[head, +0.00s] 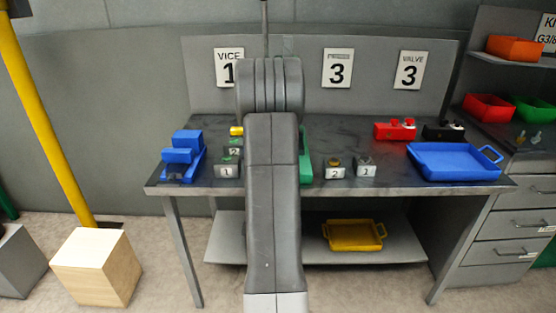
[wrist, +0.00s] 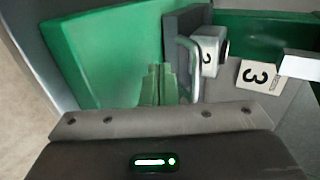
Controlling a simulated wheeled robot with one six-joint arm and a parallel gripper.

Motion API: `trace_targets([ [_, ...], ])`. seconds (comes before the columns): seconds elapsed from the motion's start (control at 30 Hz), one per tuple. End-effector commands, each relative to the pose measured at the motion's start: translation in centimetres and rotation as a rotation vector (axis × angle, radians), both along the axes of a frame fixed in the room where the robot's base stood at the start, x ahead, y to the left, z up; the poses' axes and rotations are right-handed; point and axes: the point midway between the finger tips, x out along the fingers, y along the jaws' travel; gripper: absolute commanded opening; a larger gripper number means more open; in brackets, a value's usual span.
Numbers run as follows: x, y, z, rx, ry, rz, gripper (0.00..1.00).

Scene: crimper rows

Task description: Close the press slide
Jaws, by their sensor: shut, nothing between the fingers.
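The press is mostly hidden behind my arm in the head view, where only a strip of its green body (head: 306,154) shows. In the wrist view, its large green body (wrist: 110,55) fills the upper left, and more green (wrist: 262,30) shows at upper right. A dark grey upright plate (wrist: 181,28) with a pale metal handle (wrist: 193,68) stands between them; it looks like the slide. My gripper (wrist: 157,72) is shut and empty, just left of the handle. I cannot tell whether it touches the handle or plate. My gripper is hidden in the head view.
A blue vice (head: 182,158) stands at the bench's left. Numbered blocks (head: 335,170) sit near the front edge, and a block marked 2 (wrist: 208,52) is beside the handle. A red unit (head: 394,131) and blue tray (head: 455,162) occupy the right.

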Motion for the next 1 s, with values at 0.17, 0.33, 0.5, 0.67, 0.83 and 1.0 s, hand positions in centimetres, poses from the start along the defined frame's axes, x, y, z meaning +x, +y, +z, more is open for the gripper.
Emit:
trace_targets([
  [0.17,-2.4,0.1,1.7,0.0,-0.003,0.001,0.0],
  [0.33,-5.0,0.1,3.3,0.001,-0.003,0.002,0.0],
  [0.5,-7.0,0.1,4.3,0.001,-0.002,0.002,0.0],
  [0.67,-7.9,0.1,4.7,0.001,-0.001,0.002,0.0],
  [0.83,-8.1,0.1,4.8,0.001,-0.001,0.002,0.0],
  [1.0,-8.1,0.1,4.8,0.0,-0.001,0.001,0.0],
])
